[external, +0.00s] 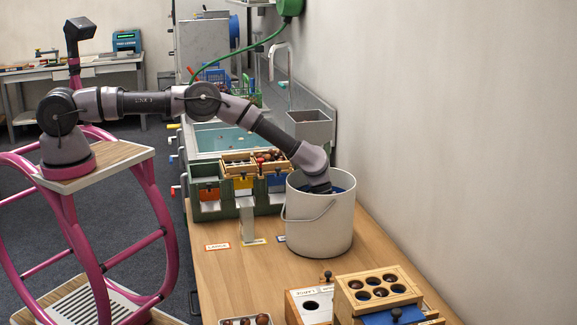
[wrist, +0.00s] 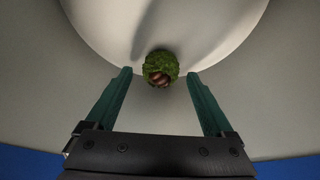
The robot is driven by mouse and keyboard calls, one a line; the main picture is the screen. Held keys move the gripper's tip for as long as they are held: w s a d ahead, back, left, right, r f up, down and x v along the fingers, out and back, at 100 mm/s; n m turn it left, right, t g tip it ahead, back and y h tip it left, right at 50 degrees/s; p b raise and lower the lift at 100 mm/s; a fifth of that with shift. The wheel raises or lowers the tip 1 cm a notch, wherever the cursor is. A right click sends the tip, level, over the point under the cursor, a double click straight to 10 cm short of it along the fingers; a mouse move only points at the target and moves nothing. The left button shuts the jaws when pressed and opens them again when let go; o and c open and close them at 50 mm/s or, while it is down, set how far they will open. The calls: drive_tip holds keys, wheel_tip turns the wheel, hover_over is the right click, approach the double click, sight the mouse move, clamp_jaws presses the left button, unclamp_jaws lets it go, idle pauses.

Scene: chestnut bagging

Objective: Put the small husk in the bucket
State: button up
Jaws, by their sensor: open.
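The bucket (external: 318,222) is a pale grey-white pail with a wire handle, standing on the wooden table. My arm reaches down into its mouth, so my gripper's fingers are hidden in the external view. In the wrist view my gripper (wrist: 160,82) is open, with two green fingers apart. A small green spiky husk (wrist: 160,66) with brown chestnuts showing in its opening lies against the pale inside of the bucket. It is just beyond the fingertips, midway between them, and does not appear to be held.
A wooden block with several round holes (external: 362,298) and a small tray of chestnuts (external: 246,321) are at the table's front. A green sorting stand (external: 247,208) is left of the bucket, with a sink (external: 222,138) behind. The wall rises on the right.

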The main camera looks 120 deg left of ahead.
wheel_tip(320, 180, up, 9)
drive_tip(key=shift+s+f, duration=0.15)
drive_tip(key=shift+s, duration=0.25)
drive_tip(key=shift+a, duration=0.1)
